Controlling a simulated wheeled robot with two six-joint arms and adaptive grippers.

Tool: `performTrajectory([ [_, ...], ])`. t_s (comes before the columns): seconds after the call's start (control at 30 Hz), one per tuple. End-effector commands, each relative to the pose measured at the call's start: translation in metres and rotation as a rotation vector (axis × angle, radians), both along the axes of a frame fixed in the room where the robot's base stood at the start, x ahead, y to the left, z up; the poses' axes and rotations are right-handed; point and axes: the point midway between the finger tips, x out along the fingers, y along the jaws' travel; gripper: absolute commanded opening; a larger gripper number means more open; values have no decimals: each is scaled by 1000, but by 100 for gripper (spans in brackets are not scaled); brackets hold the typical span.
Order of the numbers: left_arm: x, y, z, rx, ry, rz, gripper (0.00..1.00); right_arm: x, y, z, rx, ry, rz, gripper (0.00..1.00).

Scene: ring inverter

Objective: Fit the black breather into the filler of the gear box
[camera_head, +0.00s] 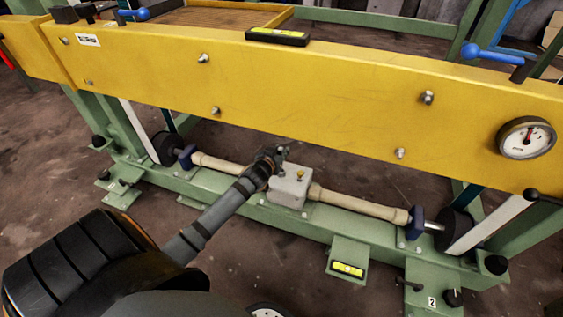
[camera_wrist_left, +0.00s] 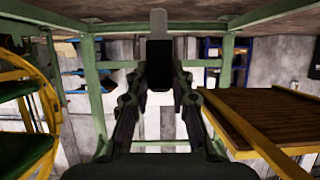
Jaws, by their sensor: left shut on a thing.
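The grey gear box (camera_head: 289,188) sits on the green lower beam, between two pale shaft tubes. A small brass-coloured fitting (camera_head: 301,175) shows on its top; I cannot tell whether it is the filler. My left gripper (camera_head: 276,156) is just above and left of the gear box, below the yellow beam. In the left wrist view its fingers (camera_wrist_left: 159,92) are shut on the black breather (camera_wrist_left: 159,73), which has a grey end pointing up in the picture. In the head view the breather is too small and dark to make out clearly. My right gripper is out of view.
Pale shaft tubes (camera_head: 362,204) run along the green lower beam. Open floor lies in front.

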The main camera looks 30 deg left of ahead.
Motion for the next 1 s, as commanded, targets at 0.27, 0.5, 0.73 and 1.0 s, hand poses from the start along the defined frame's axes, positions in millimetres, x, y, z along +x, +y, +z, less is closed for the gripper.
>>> performTrajectory([
  [0.27, 8, 0, -29, 0, 0, -1, 0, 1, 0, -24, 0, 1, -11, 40],
  [0.5, 8, 0, -39, 1, 0, -1, 0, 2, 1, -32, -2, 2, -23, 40],
  [0.73, 8, 0, -43, 1, 0, -1, 0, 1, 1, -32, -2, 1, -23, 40],
  [1.0, 8, 0, -43, 1, 0, -1, 44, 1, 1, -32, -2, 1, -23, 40],
])
